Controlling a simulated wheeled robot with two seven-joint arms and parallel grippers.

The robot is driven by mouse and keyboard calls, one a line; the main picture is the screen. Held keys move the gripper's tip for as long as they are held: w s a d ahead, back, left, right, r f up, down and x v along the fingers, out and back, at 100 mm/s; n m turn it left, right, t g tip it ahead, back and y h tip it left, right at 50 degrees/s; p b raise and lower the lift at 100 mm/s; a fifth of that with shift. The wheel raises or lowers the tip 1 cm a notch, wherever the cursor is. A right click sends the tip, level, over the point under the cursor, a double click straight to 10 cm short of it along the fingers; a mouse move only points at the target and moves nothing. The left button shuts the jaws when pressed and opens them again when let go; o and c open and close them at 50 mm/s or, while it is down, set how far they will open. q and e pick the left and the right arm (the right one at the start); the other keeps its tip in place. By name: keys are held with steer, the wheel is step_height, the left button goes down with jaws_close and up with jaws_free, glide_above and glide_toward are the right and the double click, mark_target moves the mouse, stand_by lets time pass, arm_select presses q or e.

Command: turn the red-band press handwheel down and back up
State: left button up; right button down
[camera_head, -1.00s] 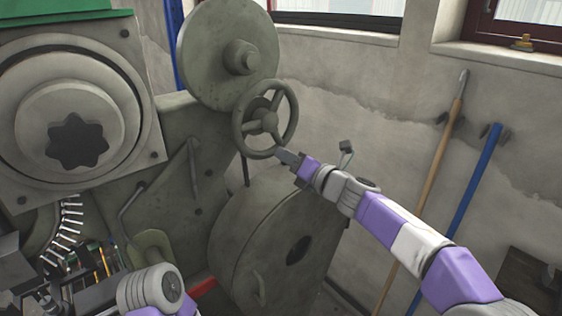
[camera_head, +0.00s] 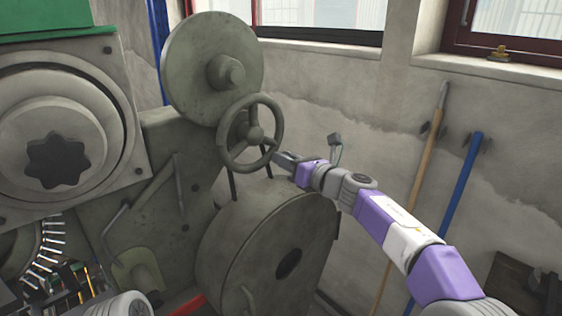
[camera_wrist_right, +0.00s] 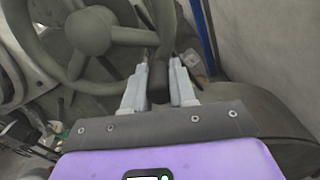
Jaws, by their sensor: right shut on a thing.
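The handwheel (camera_head: 256,134) is a dull grey-green ring with spokes and a round hub, mounted on the press in front of a big disc. My right gripper (camera_head: 277,156) is at the lower right of its rim. In the right wrist view the handwheel (camera_wrist_right: 88,30) fills the upper left, and the fingers of my right gripper (camera_wrist_right: 160,72) are closed on either side of a dark part of the rim. My left gripper is out of view; only a bit of my left arm shows at the bottom edge.
A large drum-like housing (camera_head: 240,262) sits below the wheel, and the large disc (camera_head: 190,75) rises above it. A red strip (camera_head: 188,304) shows low down. A wooden-handled tool (camera_head: 410,190) and a blue-handled one (camera_head: 455,200) lean on the right wall.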

steer(key=shift+d+r, duration=0.1)
steer(key=shift+r, duration=0.1)
steer(key=c, duration=0.9)
jaws_free()
steer(key=shift+f, duration=0.1)
steer(key=shift+b+v, duration=0.4)
steer(key=shift+v, duration=3.35)
